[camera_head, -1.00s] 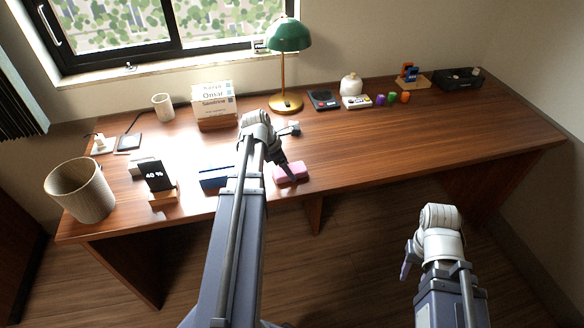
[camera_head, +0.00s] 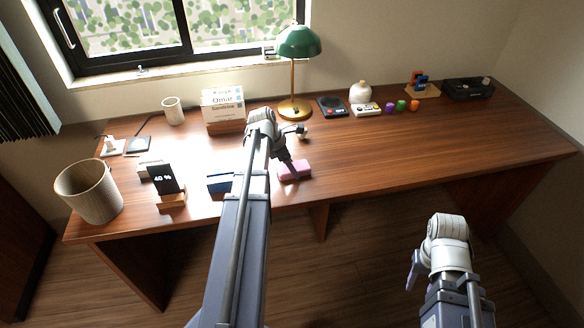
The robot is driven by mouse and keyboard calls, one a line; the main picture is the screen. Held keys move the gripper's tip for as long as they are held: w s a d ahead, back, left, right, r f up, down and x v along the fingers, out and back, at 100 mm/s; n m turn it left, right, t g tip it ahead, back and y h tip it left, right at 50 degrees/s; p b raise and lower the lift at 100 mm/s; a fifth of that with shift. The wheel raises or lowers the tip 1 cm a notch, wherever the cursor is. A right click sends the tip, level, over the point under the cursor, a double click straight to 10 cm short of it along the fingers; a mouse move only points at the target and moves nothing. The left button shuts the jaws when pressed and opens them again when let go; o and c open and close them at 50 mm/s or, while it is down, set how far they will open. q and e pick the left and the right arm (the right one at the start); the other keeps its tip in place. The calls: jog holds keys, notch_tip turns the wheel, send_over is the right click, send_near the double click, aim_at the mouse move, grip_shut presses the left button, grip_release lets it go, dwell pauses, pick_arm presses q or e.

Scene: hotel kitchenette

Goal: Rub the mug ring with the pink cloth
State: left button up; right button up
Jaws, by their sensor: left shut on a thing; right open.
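The pink cloth (camera_head: 296,171) is a small folded block on the wooden desk, near its front edge. My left gripper (camera_head: 289,166) comes down on it from above and is shut on it. The cloth looks to be at the desk surface; I cannot tell whether it touches or is slightly raised. No mug ring shows clearly; it may be hidden by the cloth or by my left arm. My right gripper (camera_head: 411,284) is open and empty, in front of the desk and below its top, apart from everything.
A blue box (camera_head: 220,183) and a phone on a stand (camera_head: 168,183) are left of my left arm. A green lamp (camera_head: 297,75), a cream cup (camera_head: 172,110) and name cards (camera_head: 222,105) stand behind. A wastebasket (camera_head: 90,192) is at left.

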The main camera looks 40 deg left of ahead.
pick_arm(q)
jog(key=shift+r, duration=0.1)
notch_tip(320, 180, up, 6)
jog(key=p, duration=0.6)
notch_tip(320, 180, up, 3)
jog(key=p, duration=0.3)
dwell(0.4)
